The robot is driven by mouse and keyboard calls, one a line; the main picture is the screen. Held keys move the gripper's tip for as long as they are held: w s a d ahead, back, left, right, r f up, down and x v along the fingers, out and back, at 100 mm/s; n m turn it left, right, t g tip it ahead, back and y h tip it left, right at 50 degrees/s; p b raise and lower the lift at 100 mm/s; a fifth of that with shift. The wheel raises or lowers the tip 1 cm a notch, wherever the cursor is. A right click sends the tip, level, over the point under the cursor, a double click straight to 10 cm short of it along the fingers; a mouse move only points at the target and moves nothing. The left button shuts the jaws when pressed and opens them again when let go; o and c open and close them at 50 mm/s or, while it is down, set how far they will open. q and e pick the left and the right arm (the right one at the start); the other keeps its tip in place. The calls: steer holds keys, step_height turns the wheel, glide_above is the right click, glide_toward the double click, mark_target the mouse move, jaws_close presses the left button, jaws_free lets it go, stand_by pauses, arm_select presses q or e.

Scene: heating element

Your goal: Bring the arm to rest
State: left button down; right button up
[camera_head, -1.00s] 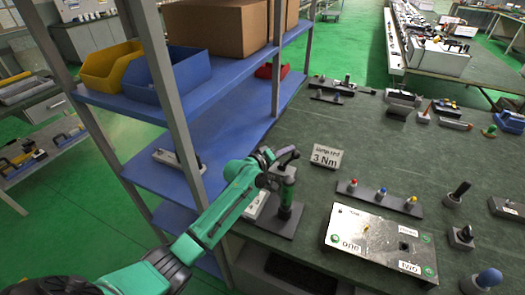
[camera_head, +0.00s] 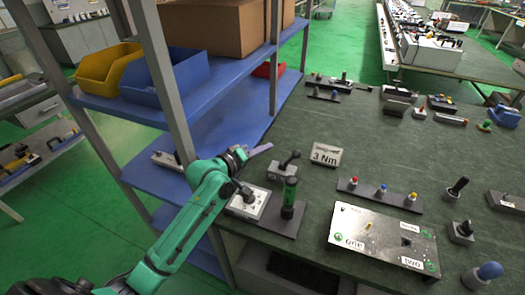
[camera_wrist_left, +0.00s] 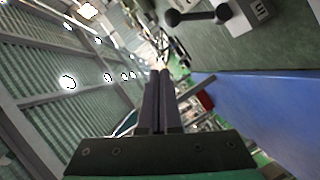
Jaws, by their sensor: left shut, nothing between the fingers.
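My left arm comes in from the lower left in the head view. Its gripper (camera_head: 262,149) is over the left edge of the green work table, beside the blue shelf rack, with its fingers pointing right. The gripper is shut and empty. In the left wrist view the two dark fingers (camera_wrist_left: 161,75) lie side by side with nothing between them. The fingers are apart from the green and black tool (camera_head: 288,198) that stands upright in a dark holder on the table. My right gripper is in neither view.
The blue shelf rack (camera_head: 235,92) stands close to the left arm, with yellow (camera_head: 107,70) and blue (camera_head: 165,78) bins.

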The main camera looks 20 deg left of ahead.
arm_select(q)
steer(key=s+f+m+g+y, duration=0.1)
steer(key=s+f, duration=0.2)
steer(key=s, duration=0.1)
steer(key=s+f+m+g, duration=0.2)
steer(key=s+f, duration=0.2)
steer(key=s+f+m+g+y, duration=0.1)
steer(key=s+f+m+g, duration=0.1)
steer(key=s+f, duration=0.1)
steer(key=shift+s+a+f+y, duration=0.25)
steer(key=shift+s+f+y, duration=0.05)
steer(key=shift+s+f, duration=0.1)
steer(key=s+a+f+m+g+y, duration=0.2)
steer(key=s+a+g, duration=0.1)
steer(key=s, duration=0.5)
steer(key=s+a+f+m+g+y, duration=0.2)
steer(key=s, duration=0.6)
step_height(320, 180, down, 24)
steer(key=s+g+b, duration=0.1)
steer(key=s+g, duration=0.1)
steer(key=s+a+f+g, duration=0.1)
steer(key=s+a+f, duration=0.2)
steer(key=s+f, duration=1.2)
steer(key=shift+s+a+f+m+b, duration=0.25)
steer(key=shift+s+m+b, duration=0.15)
steer(key=shift+s, duration=0.65)
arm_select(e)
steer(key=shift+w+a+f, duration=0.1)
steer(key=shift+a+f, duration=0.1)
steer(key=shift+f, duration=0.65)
